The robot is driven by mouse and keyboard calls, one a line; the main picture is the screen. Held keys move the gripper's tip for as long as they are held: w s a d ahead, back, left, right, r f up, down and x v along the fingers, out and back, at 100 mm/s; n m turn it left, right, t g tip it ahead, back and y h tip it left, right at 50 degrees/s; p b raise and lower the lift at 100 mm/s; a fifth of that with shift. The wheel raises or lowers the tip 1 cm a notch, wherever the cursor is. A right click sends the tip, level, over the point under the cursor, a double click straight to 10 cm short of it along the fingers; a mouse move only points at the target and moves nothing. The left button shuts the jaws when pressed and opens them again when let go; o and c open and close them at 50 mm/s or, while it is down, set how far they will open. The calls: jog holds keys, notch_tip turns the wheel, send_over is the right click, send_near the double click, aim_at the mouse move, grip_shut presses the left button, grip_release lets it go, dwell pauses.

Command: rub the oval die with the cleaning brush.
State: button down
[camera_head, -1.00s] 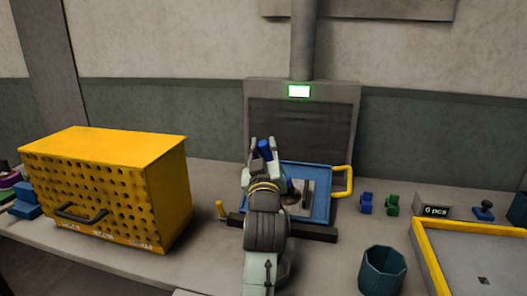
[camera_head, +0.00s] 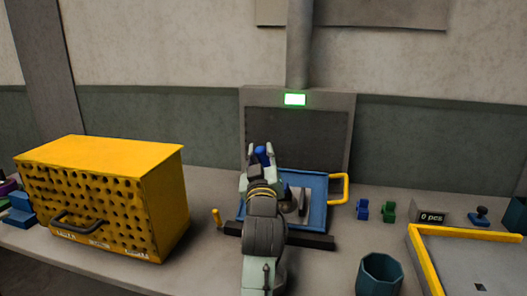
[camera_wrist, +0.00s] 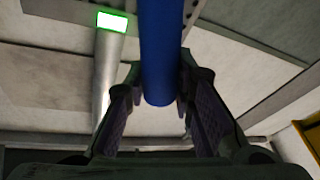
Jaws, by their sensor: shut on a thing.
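My gripper (camera_head: 262,149) is shut on a blue cylindrical handle (camera_head: 263,155), seemingly the cleaning brush's, in front of the grey panel. The wrist view shows the blue handle (camera_wrist: 158,60) between both fingers; its bristle end is not seen. A blue tray (camera_head: 320,188) with a yellow handle (camera_head: 345,188) lies behind and right of my arm. A grey metal plate with a dark bar (camera_head: 303,200) and a dark rounded piece (camera_head: 288,202) are on it, partly behind my arm. I cannot tell which one is the oval die, or whether the brush touches anything.
A yellow perforated box (camera_head: 105,195) stands left. A dark bar (camera_head: 310,240) lies in front of the tray. Right are a teal cup (camera_head: 380,275), small blue (camera_head: 362,210) and green (camera_head: 388,211) pieces, a counter sign (camera_head: 432,217) and a yellow-rimmed tray (camera_head: 425,258).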

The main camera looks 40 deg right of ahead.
jog(key=s+a+f, duration=0.1)
jog(key=s+a+f+b, duration=0.1)
jog(key=a, duration=0.1)
jog(key=shift+s+a+f, duration=0.1)
jog(key=shift+s+f, duration=0.05)
jog(key=shift+s, duration=0.25)
dwell(0.4)
notch_tip(320, 180, up, 5)
jog(key=s+a+p, duration=0.2)
jog(key=p, duration=0.2)
jog(key=shift+a+r, duration=0.15)
jog(key=shift+r, duration=0.05)
jog(key=r, duration=0.1)
jog(key=s+a+r, duration=0.1)
jog(key=shift+r+p, duration=0.3)
jog(key=shift+w+f, duration=0.1)
dwell(0.5)
